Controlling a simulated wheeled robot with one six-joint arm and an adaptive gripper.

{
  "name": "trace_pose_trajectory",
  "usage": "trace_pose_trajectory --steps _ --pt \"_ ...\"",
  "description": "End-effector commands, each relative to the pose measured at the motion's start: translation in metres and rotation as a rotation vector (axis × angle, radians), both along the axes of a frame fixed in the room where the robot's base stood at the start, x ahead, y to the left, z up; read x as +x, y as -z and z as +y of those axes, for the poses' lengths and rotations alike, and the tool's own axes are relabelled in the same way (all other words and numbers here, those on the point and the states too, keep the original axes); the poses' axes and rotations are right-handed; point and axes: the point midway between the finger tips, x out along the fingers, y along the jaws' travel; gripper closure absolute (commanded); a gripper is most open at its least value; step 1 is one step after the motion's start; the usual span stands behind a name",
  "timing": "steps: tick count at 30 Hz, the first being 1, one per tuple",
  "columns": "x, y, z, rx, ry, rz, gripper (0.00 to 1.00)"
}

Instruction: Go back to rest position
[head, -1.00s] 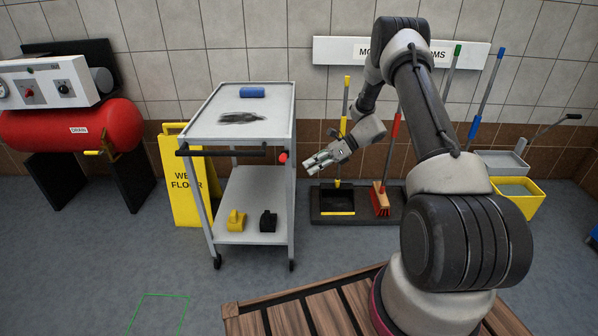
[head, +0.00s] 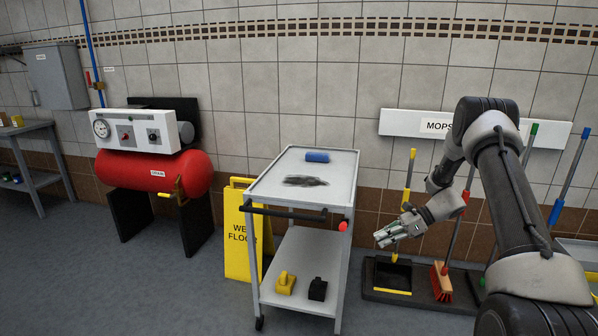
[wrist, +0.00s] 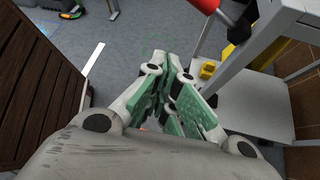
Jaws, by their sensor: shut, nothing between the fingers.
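My gripper (head: 390,240) is shut and empty in the head view. It is raised in the air to the right of the grey two-shelf cart (head: 262,185), apart from it, with the mop rack behind. The wrist view shows my gripper (wrist: 172,75) with its green-padded fingers together and nothing between them. The cart's lower shelf and leg show at the right of that view. My arm reaches in from the right side of the head view.
The cart carries a blue roll (head: 317,156) and a dark rag (head: 304,181) on top. A yellow wet-floor sign (head: 237,250) stands beside it. A red tank (head: 150,171) is at left. Mops and a red brush (head: 441,283) stand at right. Floor in front is clear at left.

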Motion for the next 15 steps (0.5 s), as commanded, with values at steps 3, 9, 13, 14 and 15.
trace_pose_trajectory --steps 3,9,13,14,15 --pt "-0.045 0.025 -0.006 -0.065 -0.147 -0.044 1.0" --pt "-0.111 -0.013 -0.025 -0.206 -0.474 -0.211 1.0" --pt "-0.141 -0.053 -0.033 -0.283 -0.662 -0.315 1.0" --pt "-0.148 -0.063 -0.035 -0.301 -0.706 -0.342 1.0" --pt "-0.159 -0.079 -0.037 -0.326 -0.772 -0.378 1.0"
